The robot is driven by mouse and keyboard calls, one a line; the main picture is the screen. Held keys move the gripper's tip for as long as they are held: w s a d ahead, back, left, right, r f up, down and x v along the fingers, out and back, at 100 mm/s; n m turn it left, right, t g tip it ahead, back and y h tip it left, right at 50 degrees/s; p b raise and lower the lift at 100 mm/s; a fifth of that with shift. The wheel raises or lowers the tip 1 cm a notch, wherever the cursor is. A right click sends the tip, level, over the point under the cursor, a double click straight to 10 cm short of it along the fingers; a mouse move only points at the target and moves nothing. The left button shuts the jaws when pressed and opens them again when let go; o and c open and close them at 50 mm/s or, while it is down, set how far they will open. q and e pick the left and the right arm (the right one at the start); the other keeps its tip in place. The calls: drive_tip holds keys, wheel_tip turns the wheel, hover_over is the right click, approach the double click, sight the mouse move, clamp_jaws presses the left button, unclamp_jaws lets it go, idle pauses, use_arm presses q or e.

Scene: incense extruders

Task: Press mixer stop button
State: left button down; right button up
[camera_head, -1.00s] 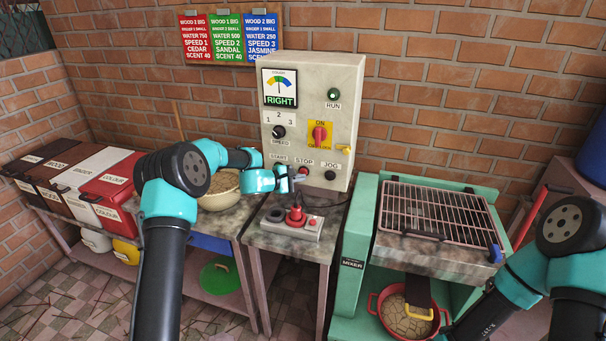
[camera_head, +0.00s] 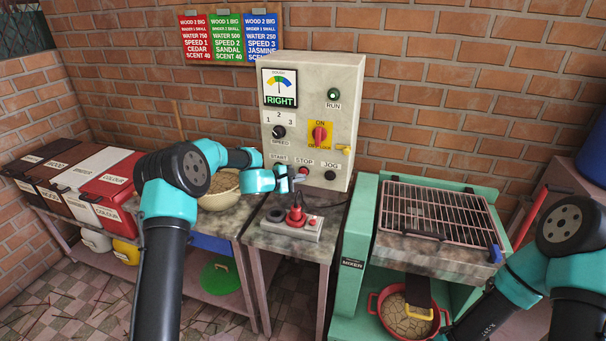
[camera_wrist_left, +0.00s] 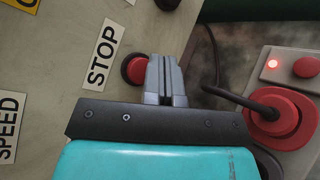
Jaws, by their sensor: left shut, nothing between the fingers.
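The grey mixer control panel (camera_head: 350,120) stands on a small table against the brick wall. Its red stop button (camera_wrist_left: 134,69) sits beside the STOP label (camera_wrist_left: 101,52) in the left wrist view. My left gripper (camera_wrist_left: 166,62) is shut and empty, with its fingertips right at the button, covering part of it. I cannot tell whether they touch it or how far it is pressed. In the head view the same gripper (camera_head: 298,178) is just below the STOP label (camera_head: 304,162) and hides the button. My right gripper is out of view; only my right arm shows.
A red plug (camera_head: 295,214) sits on a power strip (camera_head: 290,232) below my left gripper, with its black cable close by. The JOG button (camera_head: 330,175) is just right. The green mixer (camera_head: 352,263) with a wire grille (camera_head: 440,212) stands further right.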

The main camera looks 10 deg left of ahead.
use_arm(q)
drive_tip(key=shift+w, duration=0.1)
drive_tip(key=shift+w, duration=0.35)
drive_tip(key=shift+w, duration=0.45)
idle(0.9)
drive_tip(key=shift+s, duration=0.9)
drive_tip(key=s, duration=0.5)
drive_tip(key=shift+a, duration=0.15)
idle(0.5)
idle(0.4)
